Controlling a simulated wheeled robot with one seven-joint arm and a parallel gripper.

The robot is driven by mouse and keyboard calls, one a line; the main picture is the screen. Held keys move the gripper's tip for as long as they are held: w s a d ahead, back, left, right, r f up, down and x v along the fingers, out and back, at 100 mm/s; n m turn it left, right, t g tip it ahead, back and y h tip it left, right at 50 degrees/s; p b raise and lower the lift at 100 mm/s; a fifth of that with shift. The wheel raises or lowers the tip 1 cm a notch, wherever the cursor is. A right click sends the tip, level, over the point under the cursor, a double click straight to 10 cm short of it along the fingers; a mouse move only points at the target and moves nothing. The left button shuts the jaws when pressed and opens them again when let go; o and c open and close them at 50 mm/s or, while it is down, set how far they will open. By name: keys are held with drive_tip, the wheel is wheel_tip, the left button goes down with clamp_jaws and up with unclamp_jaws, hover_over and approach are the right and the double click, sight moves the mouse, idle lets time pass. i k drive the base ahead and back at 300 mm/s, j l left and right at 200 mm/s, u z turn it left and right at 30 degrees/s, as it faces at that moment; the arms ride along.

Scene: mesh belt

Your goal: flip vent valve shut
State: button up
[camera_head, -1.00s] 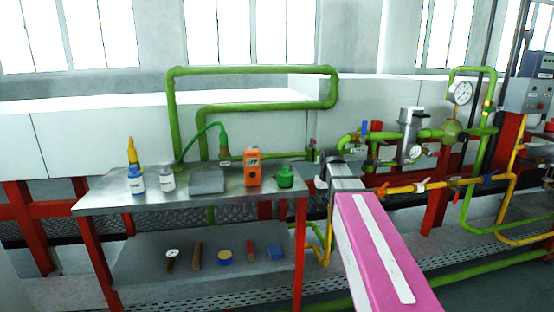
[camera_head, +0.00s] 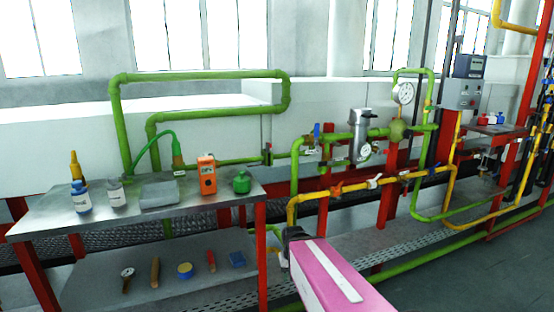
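Several small hand valves sit on the pipes, and I cannot read which one is the vent valve. A valve with an upright blue handle (camera_head: 317,131) is on the green pipe left of the silver cylinder. A red-handled valve (camera_head: 268,156) is at the end of the green pipe behind the bench. A white-handled valve (camera_head: 374,182) is on the yellow pipe. My pink arm reaches up from the bottom, and its dark end, my gripper (camera_head: 293,235), is below the yellow pipe, apart from these valves in the picture. Its fingers cannot be made out.
A steel bench (camera_head: 130,210) at left holds bottles, a grey box, an orange meter (camera_head: 207,175) and a green fitting. Tools lie on its lower shelf. A silver cylinder (camera_head: 361,135), gauge (camera_head: 404,93) and grey control box (camera_head: 461,93) are at right. Open floor lies at lower right.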

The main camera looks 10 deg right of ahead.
sight(384, 151)
drive_tip(key=i+l+z, duration=0.1)
drive_tip(key=z, duration=0.25)
drive_tip(key=i+l+z, duration=0.1)
drive_tip(key=z, duration=0.3)
drive_tip(key=i+z, duration=0.35)
drive_tip(key=k, duration=0.1)
